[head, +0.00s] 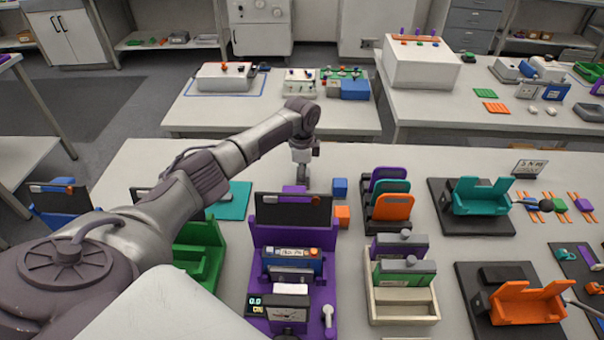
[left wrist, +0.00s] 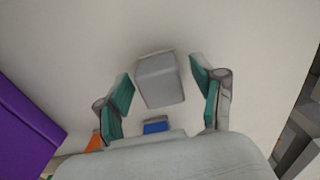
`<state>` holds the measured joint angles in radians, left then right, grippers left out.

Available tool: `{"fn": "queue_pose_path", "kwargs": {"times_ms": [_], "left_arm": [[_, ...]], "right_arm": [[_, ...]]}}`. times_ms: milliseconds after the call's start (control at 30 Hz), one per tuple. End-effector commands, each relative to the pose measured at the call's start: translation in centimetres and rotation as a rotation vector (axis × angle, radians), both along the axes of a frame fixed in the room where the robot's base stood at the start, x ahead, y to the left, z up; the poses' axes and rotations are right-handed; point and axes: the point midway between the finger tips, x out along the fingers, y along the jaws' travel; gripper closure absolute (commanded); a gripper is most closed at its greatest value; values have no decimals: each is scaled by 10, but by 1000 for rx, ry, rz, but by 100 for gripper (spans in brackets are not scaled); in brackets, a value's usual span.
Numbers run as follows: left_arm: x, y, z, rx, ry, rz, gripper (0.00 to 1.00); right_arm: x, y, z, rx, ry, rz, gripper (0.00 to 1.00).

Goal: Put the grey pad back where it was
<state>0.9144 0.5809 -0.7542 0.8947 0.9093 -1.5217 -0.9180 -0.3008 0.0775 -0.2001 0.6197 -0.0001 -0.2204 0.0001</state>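The grey pad (left wrist: 160,80) shows in the left wrist view as a small light-grey block on the pale tabletop, between the two fingers. My left gripper (left wrist: 163,92) is open, with its teal-lined fingers on either side of the pad and visible gaps to both. In the head view my left gripper (head: 303,182) points down at the table behind the purple station (head: 262,320). The pad cannot be told apart from the gripper there. My right gripper is not in view.
A blue cube (head: 340,187) and an orange cube (head: 342,216) lie just right of my left gripper. A rack of upright coloured panels (head: 388,207) stands farther right. A teal mat (head: 236,202) lies to the left. The table behind the gripper is clear.

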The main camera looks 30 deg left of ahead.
Motion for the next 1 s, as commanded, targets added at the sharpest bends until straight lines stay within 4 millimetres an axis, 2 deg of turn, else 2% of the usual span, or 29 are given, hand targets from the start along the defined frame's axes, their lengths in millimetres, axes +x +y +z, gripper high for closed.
{"fn": "queue_pose_path", "kwargs": {"times_ms": [167,333,800,1000], "left_arm": [[0,0,1,0,0,0,32],[1,0,12,0,-2,0,32],[1,0,104,-1,-4,-1,32],[0,0,122,-1,-1,1,32]], "right_arm": [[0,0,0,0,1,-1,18],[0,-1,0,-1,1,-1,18],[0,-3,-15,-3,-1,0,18],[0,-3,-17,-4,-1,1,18]]}}
